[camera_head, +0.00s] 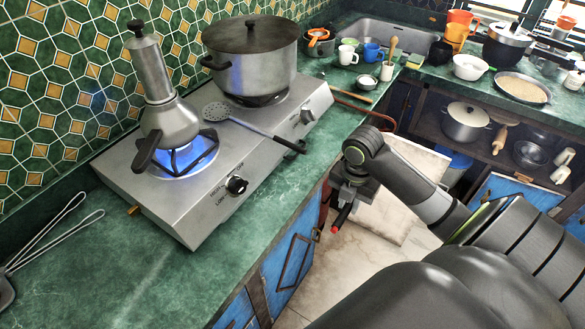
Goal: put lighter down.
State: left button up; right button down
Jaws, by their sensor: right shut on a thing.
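My right gripper (352,193) is beside the front edge of the green counter (333,134), over the gap above the floor. It is shut on the lighter (341,217), a small dark stick with a red end pointing down. The gripper hides the rest of the lighter. The steel gas hotplate (205,212) stands on the counter to the left, with a blue flame lit under the moka pot (171,118). My left gripper is not in view.
A large lidded pot (250,75) sits on the far burner. A slotted spatula (255,126) lies across the hotplate, its dark handle at the front edge. The counter front left (115,270) is mostly bare, with metal tongs (50,235) at its left. Cups stand near the sink.

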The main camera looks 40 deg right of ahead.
jog(key=shift+d+r, duration=0.15)
jog(key=shift+w+r, duration=0.1)
jog(key=shift+w, duration=0.25)
jog(key=w+a+p, duration=0.1)
jog(key=w+a, duration=0.3)
jog(key=w, duration=0.3)
send_over(290, 189)
jog(key=shift+b, duration=0.3)
notch_tip(290, 189, down, 3)
jog(key=shift+r+p, duration=0.1)
jog(key=shift+p, duration=0.3)
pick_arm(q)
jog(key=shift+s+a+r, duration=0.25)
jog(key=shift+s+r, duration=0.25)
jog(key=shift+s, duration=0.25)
pick_arm(e)
jog(key=shift+f, duration=0.35)
jog(key=shift+f, duration=0.15)
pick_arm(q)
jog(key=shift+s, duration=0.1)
pick_arm(e)
jog(key=c, duration=1.3)
grip_release()
jog(key=shift+o, duration=0.2)
